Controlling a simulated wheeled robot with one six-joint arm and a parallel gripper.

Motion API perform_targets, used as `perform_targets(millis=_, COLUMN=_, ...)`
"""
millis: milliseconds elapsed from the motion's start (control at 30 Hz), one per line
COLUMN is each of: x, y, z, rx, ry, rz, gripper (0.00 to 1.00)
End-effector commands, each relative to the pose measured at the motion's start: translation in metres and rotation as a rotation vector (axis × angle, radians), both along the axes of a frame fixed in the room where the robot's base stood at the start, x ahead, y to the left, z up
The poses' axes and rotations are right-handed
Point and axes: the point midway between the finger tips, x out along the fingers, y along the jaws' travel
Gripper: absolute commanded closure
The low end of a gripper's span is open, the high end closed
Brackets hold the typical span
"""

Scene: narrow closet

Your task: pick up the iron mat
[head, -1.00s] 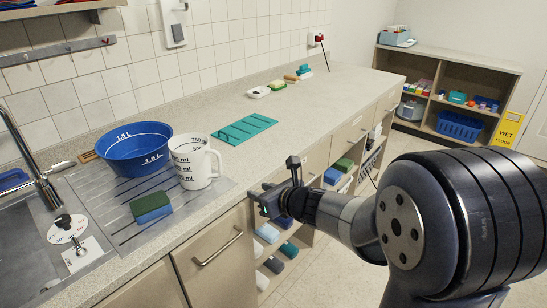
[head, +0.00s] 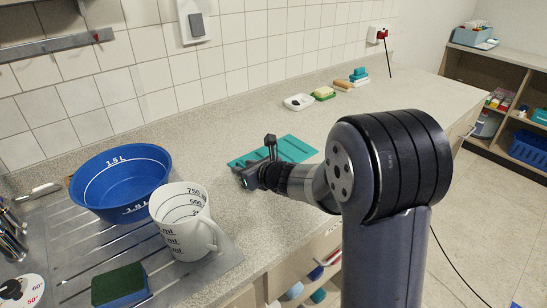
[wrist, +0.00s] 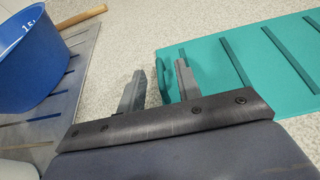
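The iron mat is a flat teal mat (head: 297,149) with raised ribs, lying on the counter. It fills the upper right of the wrist view (wrist: 235,65), where a small teal loop (wrist: 161,80) sticks out from its near left edge. My gripper (head: 243,180) is at the mat's left end in the head view. In the wrist view my gripper (wrist: 160,68) is open, with the loop showing between its two fingers. The right finger overlaps the mat's edge in the picture. I cannot tell the fingers' height above the counter. My arm hides part of the mat in the head view.
A blue bowl (head: 120,180) and a white measuring jug (head: 180,225) stand on the drainer left of my gripper. A green-and-blue sponge (head: 119,286) lies in front. A white soap dish (head: 298,102) and sponges sit farther back.

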Motion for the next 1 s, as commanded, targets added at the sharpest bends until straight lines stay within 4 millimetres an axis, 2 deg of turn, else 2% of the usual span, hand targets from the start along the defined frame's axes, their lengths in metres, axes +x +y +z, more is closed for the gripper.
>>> perform_targets(millis=200, x=0.016, y=0.012, z=-0.008, rx=0.000, ry=0.000, rz=0.001, gripper=0.67)
perform_targets(millis=467, x=0.017, y=0.012, z=-0.009, rx=0.000, ry=0.000, rz=0.000, gripper=0.67)
perform_targets(millis=867, x=0.017, y=0.012, z=-0.008, rx=0.000, ry=0.000, rz=0.000, gripper=1.00)
perform_targets(millis=1000, x=0.017, y=0.012, z=-0.008, rx=0.000, ry=0.000, rz=0.000, gripper=1.00)
